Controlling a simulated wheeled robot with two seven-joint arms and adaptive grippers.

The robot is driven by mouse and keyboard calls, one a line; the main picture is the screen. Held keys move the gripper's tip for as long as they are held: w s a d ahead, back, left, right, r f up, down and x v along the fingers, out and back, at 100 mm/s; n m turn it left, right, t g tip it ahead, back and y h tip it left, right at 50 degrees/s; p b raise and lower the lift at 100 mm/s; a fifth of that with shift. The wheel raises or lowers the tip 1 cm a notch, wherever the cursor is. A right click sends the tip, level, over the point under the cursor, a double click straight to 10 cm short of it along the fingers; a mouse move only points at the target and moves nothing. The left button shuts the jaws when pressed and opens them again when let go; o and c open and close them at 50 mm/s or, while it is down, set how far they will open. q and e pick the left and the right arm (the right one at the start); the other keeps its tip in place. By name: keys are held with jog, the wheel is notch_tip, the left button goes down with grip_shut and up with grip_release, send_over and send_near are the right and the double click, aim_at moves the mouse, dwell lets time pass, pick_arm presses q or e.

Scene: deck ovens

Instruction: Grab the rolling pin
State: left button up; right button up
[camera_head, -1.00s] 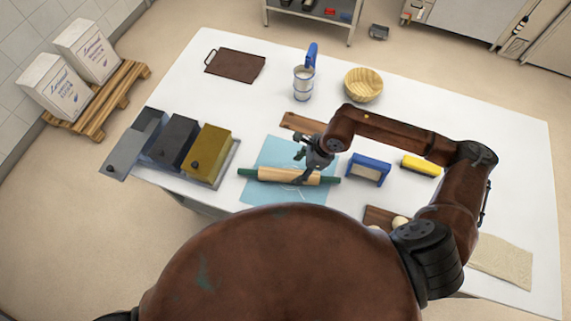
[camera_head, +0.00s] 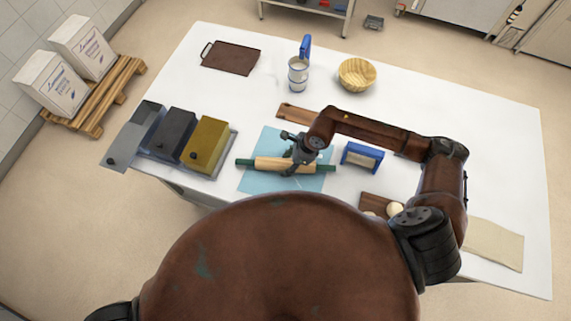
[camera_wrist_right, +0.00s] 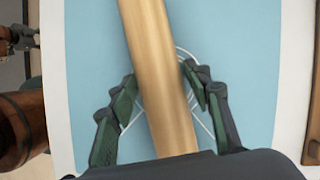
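The rolling pin (camera_head: 268,163), pale wood with dark green handles, lies left to right on a light blue mat (camera_head: 258,184) on the white table. My right gripper (camera_head: 291,168) is down over the pin's middle. In the right wrist view the pin (camera_wrist_right: 152,50) runs between the two green-grey fingers of the right gripper (camera_wrist_right: 158,73). One finger is on each side, tips close to the wood; contact is not clear. The gripper looks open around the pin. My left gripper does not show clearly in either view.
Left of the mat stand several lidded bins (camera_head: 205,150). A blue-framed tool (camera_head: 361,157) is right of it. Behind are a wooden board (camera_head: 291,111), a measuring cup (camera_head: 298,74), a wooden bowl (camera_head: 357,74) and a brown board (camera_head: 231,57). The table's far right is clear.

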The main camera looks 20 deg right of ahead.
grip_shut()
dwell(0.3)
jog(key=shift+r, duration=0.15)
